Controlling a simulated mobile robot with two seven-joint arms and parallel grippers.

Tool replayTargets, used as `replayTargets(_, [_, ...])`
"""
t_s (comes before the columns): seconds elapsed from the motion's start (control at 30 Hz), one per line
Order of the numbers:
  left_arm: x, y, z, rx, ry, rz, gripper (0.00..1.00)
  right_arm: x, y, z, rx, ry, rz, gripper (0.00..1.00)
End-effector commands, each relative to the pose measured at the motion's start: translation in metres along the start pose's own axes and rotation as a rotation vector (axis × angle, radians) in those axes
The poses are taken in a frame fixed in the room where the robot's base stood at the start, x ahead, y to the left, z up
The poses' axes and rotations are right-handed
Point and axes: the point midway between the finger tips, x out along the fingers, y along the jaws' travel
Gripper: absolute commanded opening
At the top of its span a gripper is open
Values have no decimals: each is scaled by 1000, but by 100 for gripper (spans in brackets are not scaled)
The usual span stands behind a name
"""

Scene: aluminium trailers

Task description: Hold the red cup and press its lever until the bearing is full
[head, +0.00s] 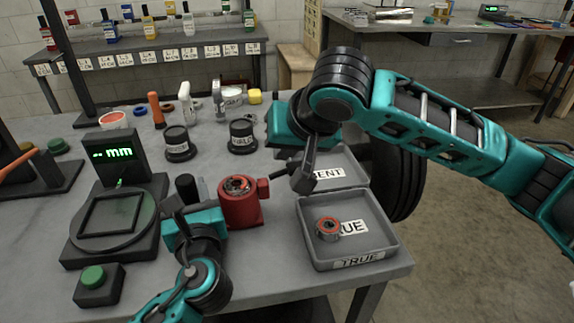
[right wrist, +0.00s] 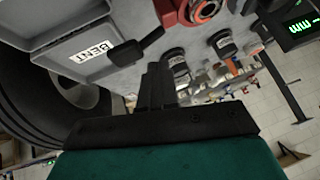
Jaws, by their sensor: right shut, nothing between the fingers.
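The red cup (head: 241,210) stands upright on the grey table with a bearing (head: 238,185) in its top. Its black lever (head: 284,167) sticks out to the right; in the right wrist view the lever (right wrist: 135,47) shows beside the red cup (right wrist: 180,10). My right gripper (head: 304,176) is shut and empty, its fingertips at the lever's end; contact is unclear. In the right wrist view its fingers (right wrist: 154,75) point toward the lever. My left gripper (head: 208,213) is close against the cup's left side; its fingers are partly hidden, so its grip is unclear.
A grey TRUE tray (head: 385,222) holding another bearing (head: 328,229) is right of the cup, with a BENT tray (head: 347,165) behind it. The mm gauge (head: 112,212) and green-button box (head: 98,283) are left. Two black-based pieces (head: 242,138) (head: 178,145) stand behind.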

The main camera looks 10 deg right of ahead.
Motion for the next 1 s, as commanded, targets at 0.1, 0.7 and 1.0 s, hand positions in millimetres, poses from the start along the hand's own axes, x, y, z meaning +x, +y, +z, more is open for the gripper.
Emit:
replayTargets(0.1, [0,0,0,1,0,0,1,0,0,0,0,0,0,0])
replayTargets(0.7, [0,0,0,1,1,0,1,6,4,4,0,0,0,0])
replayTargets(1.0, [0,0,0,1,0,0,1,8,6,6,0,0,0,0])
